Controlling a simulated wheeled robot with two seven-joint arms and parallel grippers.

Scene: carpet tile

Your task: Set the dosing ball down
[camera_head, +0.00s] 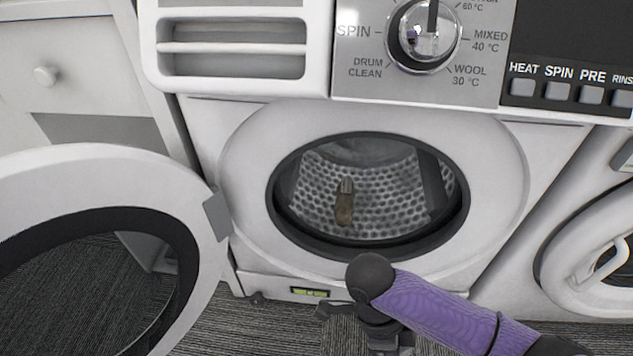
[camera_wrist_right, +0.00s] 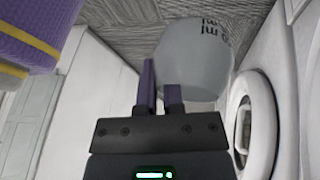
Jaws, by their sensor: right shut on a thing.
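The dosing ball (camera_wrist_right: 192,58) is a pale grey, rounded cup with dark "ml" marks, seen in the right wrist view. My right gripper (camera_wrist_right: 161,80) is shut on the edge of it, with two dark purple fingers. The carpet shows beyond the ball, and I cannot tell how high above it the ball is. In the head view my right arm comes in from the lower right in a purple sleeve, and my right gripper (camera_head: 385,340) points down in front of the washer. The ball cannot be made out there. My left gripper is not in view.
The washing machine (camera_head: 238,150) stands open, its round door (camera_head: 90,165) swung out to the left. A small brownish item (camera_head: 344,208) lies in the drum. Another machine (camera_head: 590,250) with a round door stands at the right. Striped grey carpet (camera_head: 240,325) covers the floor.

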